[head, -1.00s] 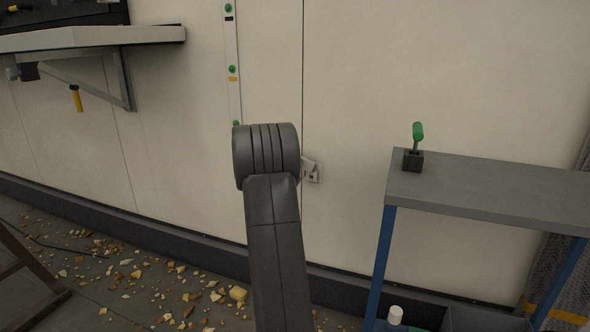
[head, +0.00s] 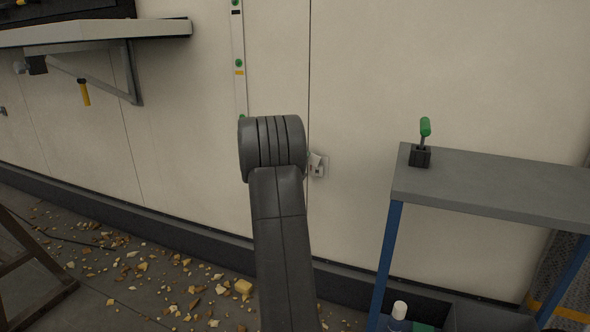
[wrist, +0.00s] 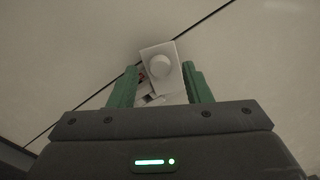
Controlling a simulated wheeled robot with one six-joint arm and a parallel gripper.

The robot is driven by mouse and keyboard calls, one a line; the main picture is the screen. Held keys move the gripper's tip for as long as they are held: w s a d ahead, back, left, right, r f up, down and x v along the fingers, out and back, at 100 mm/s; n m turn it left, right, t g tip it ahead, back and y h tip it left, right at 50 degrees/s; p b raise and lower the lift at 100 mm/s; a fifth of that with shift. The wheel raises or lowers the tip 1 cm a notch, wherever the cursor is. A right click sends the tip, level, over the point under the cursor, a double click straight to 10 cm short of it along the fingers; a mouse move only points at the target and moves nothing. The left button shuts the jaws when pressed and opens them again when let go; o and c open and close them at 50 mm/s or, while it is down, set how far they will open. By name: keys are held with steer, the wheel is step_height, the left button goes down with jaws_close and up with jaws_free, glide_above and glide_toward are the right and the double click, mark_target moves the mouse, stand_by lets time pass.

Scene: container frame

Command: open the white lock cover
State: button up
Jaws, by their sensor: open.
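The cover (head: 315,159) also shows in the head view, just right of my arm's dark joint. My gripper (wrist: 160,70) has two green fingers, set apart on the left and right of the cover. I cannot tell whether either finger touches it. In the head view my arm hides the gripper.
A grey-topped bench (head: 490,185) with blue legs stands right of the lock, with a green-handled lever (head: 424,140) on it. A spirit-level-like strip (head: 239,60) hangs on the wall above. A shelf (head: 95,32) juts out upper left. Crumbs litter the floor.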

steer(key=p+v, duration=0.2)
steer(key=v, duration=1.1)
steer(key=b+x, duration=0.2)
steer(key=x, duration=1.1)
steer(key=shift+w, duration=0.35)
steer(key=shift+s, duration=0.1)
steer(key=p+v, duration=0.2)
steer(key=v, duration=1.1)
steer(key=w+d+f+n+b, duration=0.1)
steer(key=w+d+n+b, duration=0.1)
steer(key=w, duration=1)
steer(key=shift+w+d+n, duration=0.3)
steer(key=shift+d+n, duration=0.3)
steer(key=shift+d, duration=0.35)
